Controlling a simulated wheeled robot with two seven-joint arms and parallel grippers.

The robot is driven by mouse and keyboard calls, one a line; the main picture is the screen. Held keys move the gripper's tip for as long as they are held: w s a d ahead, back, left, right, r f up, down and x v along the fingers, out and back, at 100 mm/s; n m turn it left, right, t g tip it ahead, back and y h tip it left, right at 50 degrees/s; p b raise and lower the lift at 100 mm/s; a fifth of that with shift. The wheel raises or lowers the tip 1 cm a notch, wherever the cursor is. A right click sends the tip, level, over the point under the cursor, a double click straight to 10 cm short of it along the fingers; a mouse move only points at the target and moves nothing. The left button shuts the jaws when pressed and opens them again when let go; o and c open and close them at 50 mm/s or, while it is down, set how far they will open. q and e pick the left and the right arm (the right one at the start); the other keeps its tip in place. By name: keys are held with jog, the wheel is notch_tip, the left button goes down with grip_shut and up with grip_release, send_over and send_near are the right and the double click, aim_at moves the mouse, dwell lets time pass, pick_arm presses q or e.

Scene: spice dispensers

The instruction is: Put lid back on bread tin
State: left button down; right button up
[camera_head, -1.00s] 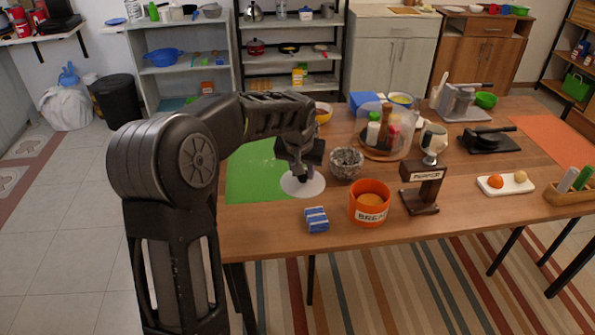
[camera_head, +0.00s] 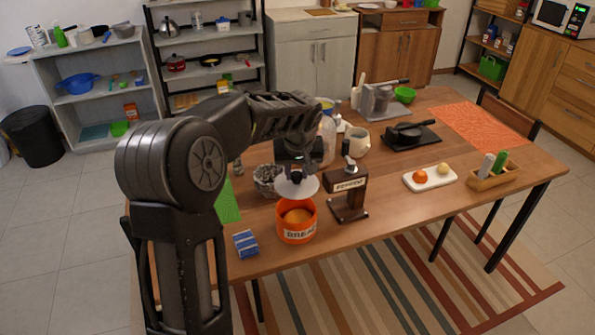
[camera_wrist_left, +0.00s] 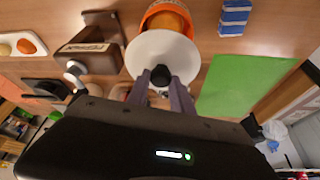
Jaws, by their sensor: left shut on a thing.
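The orange bread tin (camera_head: 297,222) stands open on the table near its front edge, with a brown loaf visible inside. It also shows at the top of the left wrist view (camera_wrist_left: 168,8). My left gripper (camera_head: 295,176) is shut on the knob of the round white lid (camera_head: 297,187). The lid is held just above and behind the tin's opening, and it looks somewhat tilted in the head view. In the left wrist view the lid (camera_wrist_left: 162,52) overlaps part of the tin, and the fingers (camera_wrist_left: 160,78) grip its dark knob. My right gripper is not in view.
A brown pepper dispenser (camera_head: 346,194) stands close right of the tin. A blue and white packet (camera_head: 245,243) lies to its left. A grey stone bowl (camera_head: 266,180) is behind it. The green mat (camera_head: 228,203) is partly hidden by my arm.

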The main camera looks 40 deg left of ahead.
aim_at(297, 185)
pick_arm(q)
jog(key=shift+f, duration=0.1)
notch_tip(297, 185, down, 6)
jog(key=b, duration=0.4)
jog(key=shift+f+b, duration=0.65)
jog(key=shift+f, duration=0.05)
dwell(0.8)
jog(key=shift+f+b, duration=0.45)
jog(key=shift+b, duration=0.35)
dwell(0.7)
dwell(0.4)
jog(key=c, duration=1)
grip_release()
jog(key=shift+c, duration=0.2)
jog(key=shift+s+r, duration=0.1)
